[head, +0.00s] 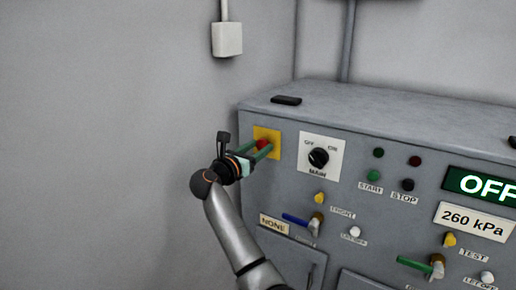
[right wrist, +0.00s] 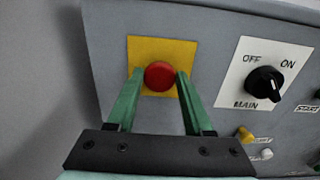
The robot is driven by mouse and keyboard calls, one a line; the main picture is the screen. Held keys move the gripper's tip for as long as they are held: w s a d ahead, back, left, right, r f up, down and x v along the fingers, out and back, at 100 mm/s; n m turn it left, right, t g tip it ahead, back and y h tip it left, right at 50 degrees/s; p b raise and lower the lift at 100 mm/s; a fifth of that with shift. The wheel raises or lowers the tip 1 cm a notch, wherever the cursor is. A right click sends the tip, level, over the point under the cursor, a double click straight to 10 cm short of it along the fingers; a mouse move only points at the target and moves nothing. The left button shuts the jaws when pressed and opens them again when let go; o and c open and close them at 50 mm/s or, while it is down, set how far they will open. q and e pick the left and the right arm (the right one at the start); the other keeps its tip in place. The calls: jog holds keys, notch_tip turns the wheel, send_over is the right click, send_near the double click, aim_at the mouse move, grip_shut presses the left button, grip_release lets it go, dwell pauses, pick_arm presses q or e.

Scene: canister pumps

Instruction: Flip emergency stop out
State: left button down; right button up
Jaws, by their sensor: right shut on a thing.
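The emergency stop is a red round button (head: 263,144) on a yellow square plate (head: 260,134) at the left of the grey panel's front. It also shows in the right wrist view as a red button (right wrist: 159,75) on the yellow plate (right wrist: 147,47). My right gripper (head: 266,150) is at the button, its two green fingers on either side of the red head. In the right wrist view the fingertips (right wrist: 159,77) are shut on the button's sides. My left gripper is in neither view.
Right of the button is the black MAIN rotary switch (head: 318,157). Further right are START (head: 378,153) and STOP (head: 407,185) and a green OFF display (head: 486,187). Below are a blue-handled valve (head: 302,221) and a yellow knob (head: 320,198).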

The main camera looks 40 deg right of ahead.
grip_shut()
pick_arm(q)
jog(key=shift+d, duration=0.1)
pick_arm(e)
jog(key=shift+a, duration=0.1)
jog(key=shift+a+f, duration=0.15)
jog(key=shift+a, duration=0.1)
jog(key=shift+s+a+b, duration=0.2)
jog(key=shift+a+b, duration=0.35)
jog(key=o, duration=1)
grip_release()
jog(key=shift+c, duration=0.2)
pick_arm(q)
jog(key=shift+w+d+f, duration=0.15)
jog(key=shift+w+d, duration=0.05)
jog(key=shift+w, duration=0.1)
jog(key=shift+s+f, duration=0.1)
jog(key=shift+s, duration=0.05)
